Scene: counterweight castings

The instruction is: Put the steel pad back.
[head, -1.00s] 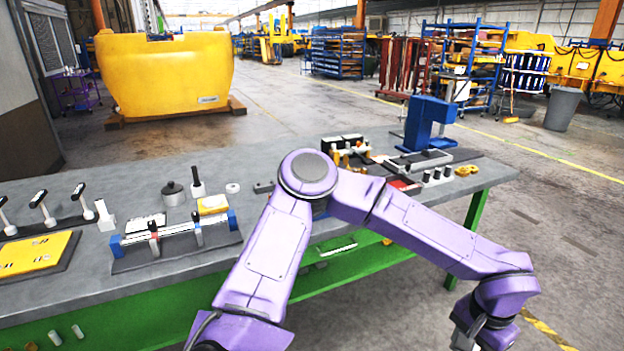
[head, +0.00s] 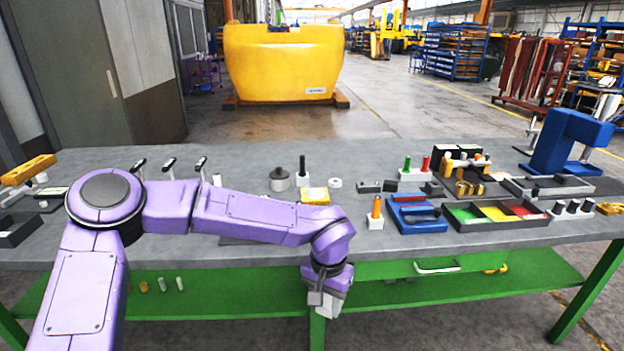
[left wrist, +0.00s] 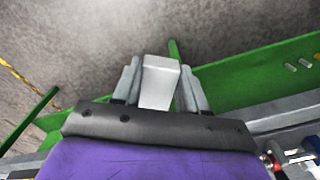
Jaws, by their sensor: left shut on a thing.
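The steel pad (left wrist: 160,80) is a plain light-grey block seen between the two fingers of my left gripper in the left wrist view. My left gripper (head: 325,292) is shut on it. In the head view the gripper points down in front of the workbench's near edge, with the pad (head: 330,304) small and pale at its fingertips. It hangs clear of the bench top, before the green lower shelf. My right gripper is not in view. My left arm hides part of the bench top behind it.
The grey workbench (head: 400,165) spans the view. On it are a blue press (head: 568,142), a tray with green, yellow and red compartments (head: 497,212), a blue block fixture (head: 417,213) and an orange-handled tool (head: 376,212). A green shelf (head: 215,295) runs below.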

